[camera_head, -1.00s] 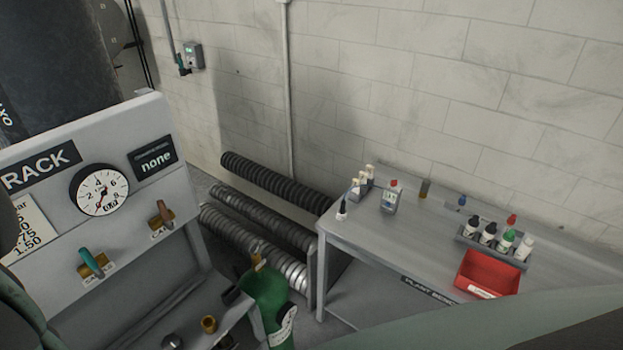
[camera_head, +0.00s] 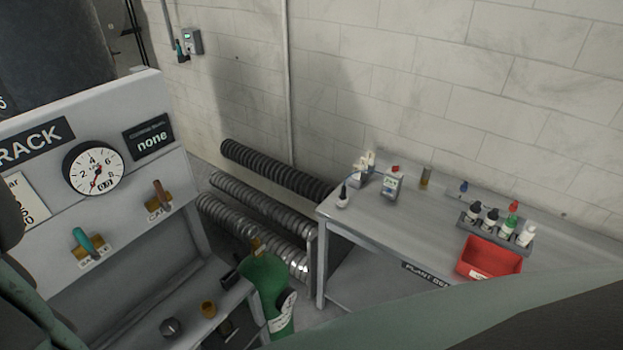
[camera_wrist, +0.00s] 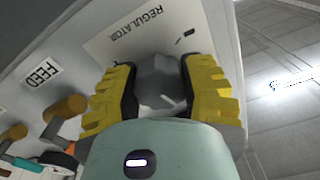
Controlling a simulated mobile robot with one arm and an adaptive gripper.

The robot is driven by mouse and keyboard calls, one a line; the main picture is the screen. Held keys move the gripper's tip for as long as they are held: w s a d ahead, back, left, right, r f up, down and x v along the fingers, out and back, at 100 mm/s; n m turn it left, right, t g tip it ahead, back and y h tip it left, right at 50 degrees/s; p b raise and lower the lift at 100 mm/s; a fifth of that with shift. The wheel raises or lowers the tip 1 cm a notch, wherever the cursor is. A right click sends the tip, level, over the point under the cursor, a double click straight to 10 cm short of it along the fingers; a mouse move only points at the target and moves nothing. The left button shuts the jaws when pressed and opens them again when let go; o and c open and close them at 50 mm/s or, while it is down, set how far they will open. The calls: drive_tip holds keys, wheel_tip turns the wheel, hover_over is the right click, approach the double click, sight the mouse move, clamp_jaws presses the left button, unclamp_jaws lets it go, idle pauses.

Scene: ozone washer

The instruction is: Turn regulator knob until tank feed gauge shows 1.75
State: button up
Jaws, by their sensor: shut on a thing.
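In the wrist view, my gripper (camera_wrist: 159,76) has its yellow-and-black fingers on both sides of the grey regulator knob (camera_wrist: 160,85) and is shut on it. A plate marked REGULATOR (camera_wrist: 136,25) is beside the knob, and a FEED label (camera_wrist: 42,72) is at left. The head view shows a round white gauge (camera_head: 96,168) with a red needle pointing to the lower left and a small readout, which is too small to read for certain. I cannot tell whether this is the tank feed gauge. The regulator knob and my fingers are not visible there.
A bench (camera_head: 400,235) with bottles and a red bin (camera_head: 489,257) is at right.

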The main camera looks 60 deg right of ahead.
drive_tip(key=o, duration=1.2)
drive_tip(key=s, duration=1.2)
drive_tip(key=shift+a, duration=0.2)
drive_tip(key=shift+o, duration=0.4)
